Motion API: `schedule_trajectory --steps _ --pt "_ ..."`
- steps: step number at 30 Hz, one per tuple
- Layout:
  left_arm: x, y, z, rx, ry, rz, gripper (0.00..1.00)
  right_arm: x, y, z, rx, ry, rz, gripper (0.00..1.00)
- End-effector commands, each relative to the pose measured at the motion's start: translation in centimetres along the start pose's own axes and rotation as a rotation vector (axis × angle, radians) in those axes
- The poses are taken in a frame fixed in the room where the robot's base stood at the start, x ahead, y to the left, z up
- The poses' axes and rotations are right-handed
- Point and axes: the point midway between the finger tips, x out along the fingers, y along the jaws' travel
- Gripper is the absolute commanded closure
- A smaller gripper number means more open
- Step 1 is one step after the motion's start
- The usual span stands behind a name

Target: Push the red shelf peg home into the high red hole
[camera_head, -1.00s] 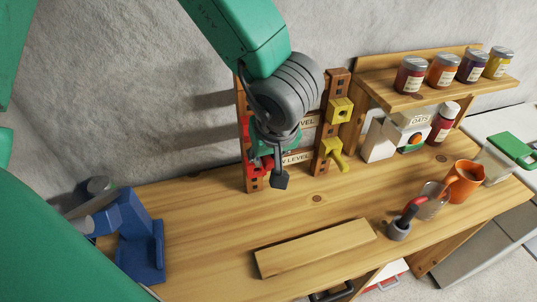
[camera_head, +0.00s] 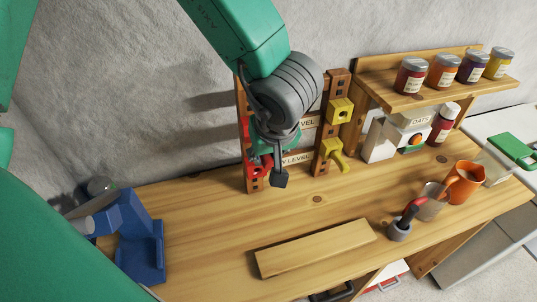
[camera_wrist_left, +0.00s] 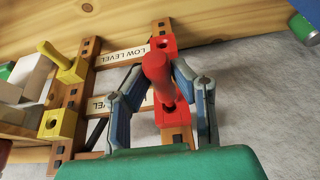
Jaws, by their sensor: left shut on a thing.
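My left gripper (camera_head: 272,168) is in front of the left upright (camera_head: 252,188) of the wooden rack. In the left wrist view, my left gripper (camera_wrist_left: 163,72) is shut on the red peg (camera_wrist_left: 158,68). The peg's far end is at or just before the high red block (camera_wrist_left: 180,132); how deep it sits in the hole cannot be told. A low red block (camera_wrist_left: 166,43) shows beyond the peg. In the head view, the high red block (camera_head: 246,130) is mostly hidden by my wrist, and the low red block (camera_head: 255,170) partly. My right gripper is not in view.
The right upright carries a high yellow block (camera_head: 340,110) and a low one with a yellow peg (camera_head: 336,155). A blue stand (camera_head: 140,245) is at the left. A wooden board (camera_head: 315,248) lies in front. Jars, an orange mug (camera_head: 464,182) and a glass are right.

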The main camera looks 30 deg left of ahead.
Motion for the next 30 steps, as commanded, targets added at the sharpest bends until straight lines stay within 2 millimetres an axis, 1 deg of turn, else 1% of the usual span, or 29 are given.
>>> schedule_trajectory --steps 30 --pt "1.2 0.0 -2.9 -0.002 -0.001 0.000 1.00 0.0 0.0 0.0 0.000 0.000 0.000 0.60"
